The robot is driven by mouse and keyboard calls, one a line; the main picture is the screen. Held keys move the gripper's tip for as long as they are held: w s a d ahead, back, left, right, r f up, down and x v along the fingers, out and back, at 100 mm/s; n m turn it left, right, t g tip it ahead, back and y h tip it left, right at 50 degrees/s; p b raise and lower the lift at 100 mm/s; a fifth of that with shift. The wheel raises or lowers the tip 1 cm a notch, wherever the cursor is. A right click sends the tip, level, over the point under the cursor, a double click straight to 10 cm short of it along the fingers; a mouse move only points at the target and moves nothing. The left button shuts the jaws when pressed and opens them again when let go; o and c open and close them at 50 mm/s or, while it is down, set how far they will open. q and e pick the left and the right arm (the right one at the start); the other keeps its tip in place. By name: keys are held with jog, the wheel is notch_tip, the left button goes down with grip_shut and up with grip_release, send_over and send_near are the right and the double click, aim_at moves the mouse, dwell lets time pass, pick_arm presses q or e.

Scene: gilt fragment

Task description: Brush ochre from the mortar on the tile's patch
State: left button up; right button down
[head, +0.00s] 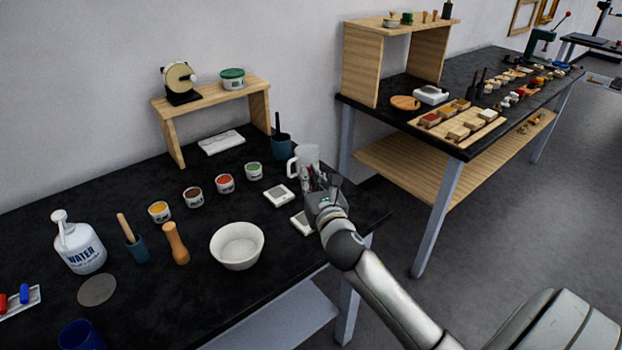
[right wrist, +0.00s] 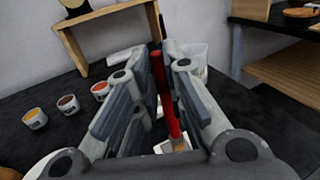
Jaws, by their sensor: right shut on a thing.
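My right gripper (head: 318,186) is at the right end of the black table, beside the clear jug. In the right wrist view it is shut on a red-handled brush (right wrist: 164,90); whether the brush tip touches anything is unclear. The white mortar (head: 237,246) stands near the table's front; no ochre shows clearly in it. Two small white tiles with greyish patches lie to its right, a far tile (head: 279,196) and a near tile (head: 301,223) partly hidden by my gripper. My left gripper is out of view.
Several pigment pots, including a yellow one (head: 159,212), stand behind the mortar. The clear jug (head: 303,160) and a dark blue cup (head: 282,146) are close to my right gripper. A water bottle (head: 79,245) is at left. A wooden shelf (head: 211,94) stands behind.

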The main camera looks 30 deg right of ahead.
dwell(0.3)
jog(key=shift+f+b, duration=0.65)
jog(key=shift+f, duration=0.4)
jog(key=shift+w, duration=0.1)
